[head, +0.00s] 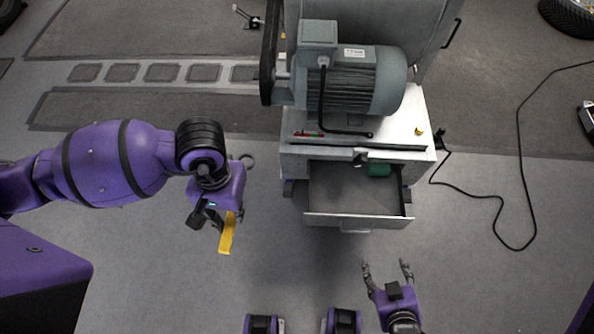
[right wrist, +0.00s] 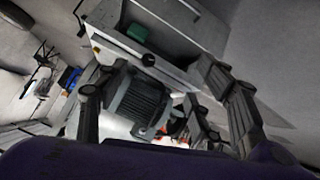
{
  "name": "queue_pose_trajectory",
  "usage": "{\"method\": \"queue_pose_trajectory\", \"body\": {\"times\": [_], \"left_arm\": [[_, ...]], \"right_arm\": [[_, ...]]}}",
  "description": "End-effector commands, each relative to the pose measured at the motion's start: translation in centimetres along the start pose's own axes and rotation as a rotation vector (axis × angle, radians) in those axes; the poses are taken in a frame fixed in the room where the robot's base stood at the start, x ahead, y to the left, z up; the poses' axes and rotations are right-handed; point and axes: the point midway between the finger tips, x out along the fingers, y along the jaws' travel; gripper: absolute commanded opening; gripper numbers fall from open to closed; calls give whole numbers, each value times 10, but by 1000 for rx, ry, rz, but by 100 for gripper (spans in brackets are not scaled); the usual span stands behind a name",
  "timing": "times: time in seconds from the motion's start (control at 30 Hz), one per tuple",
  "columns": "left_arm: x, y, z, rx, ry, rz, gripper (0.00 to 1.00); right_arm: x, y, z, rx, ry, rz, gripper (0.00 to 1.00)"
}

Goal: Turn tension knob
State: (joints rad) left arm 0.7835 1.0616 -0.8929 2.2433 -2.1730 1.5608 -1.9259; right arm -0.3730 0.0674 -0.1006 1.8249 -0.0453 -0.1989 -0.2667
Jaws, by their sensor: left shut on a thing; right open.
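A small black knob (right wrist: 148,60) sits on the pale front edge of the dynamometer cabinet in the right wrist view. In the head view a small dark shape (head: 360,158) shows on that front edge above the open drawer; I cannot tell for sure that it is the same knob. My right gripper (head: 386,264) is open and empty, in front of the drawer and apart from the cabinet. My left gripper (head: 218,216) is shut on a yellow bar-like thing (head: 227,235), left of the cabinet over the floor.
The drawer (head: 330,217) is pulled out, with a green thing (head: 379,169) at its back. A grey motor (head: 360,80) stands on the cabinet top. A small yellow part (head: 419,132) is at the top's right edge. A black cable (head: 520,170) lies on the floor at right.

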Motion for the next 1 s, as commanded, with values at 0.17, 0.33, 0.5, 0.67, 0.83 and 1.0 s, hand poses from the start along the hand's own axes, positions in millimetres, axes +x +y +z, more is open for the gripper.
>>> {"method": "queue_pose_trajectory", "body": {"times": [0.17,0.33,0.5,0.67,0.83,1.0], "left_arm": [[78,1,3,6,-86,0,0],[122,1,0,6,-164,-1,0],[165,1,-7,4,-243,0,0],[208,1,-15,0,-319,0,0],[236,1,-22,-5,-371,2,0],[246,1,-26,-6,-391,4,0]], "right_arm": [[90,0,19,-232,108,64,61],[164,6,3,-447,234,160,61],[233,9,-19,-649,350,277,61],[294,7,-38,-825,438,401,61],[336,4,-54,-952,494,507,61],[351,2,-65,-1009,519,560,61]]}}
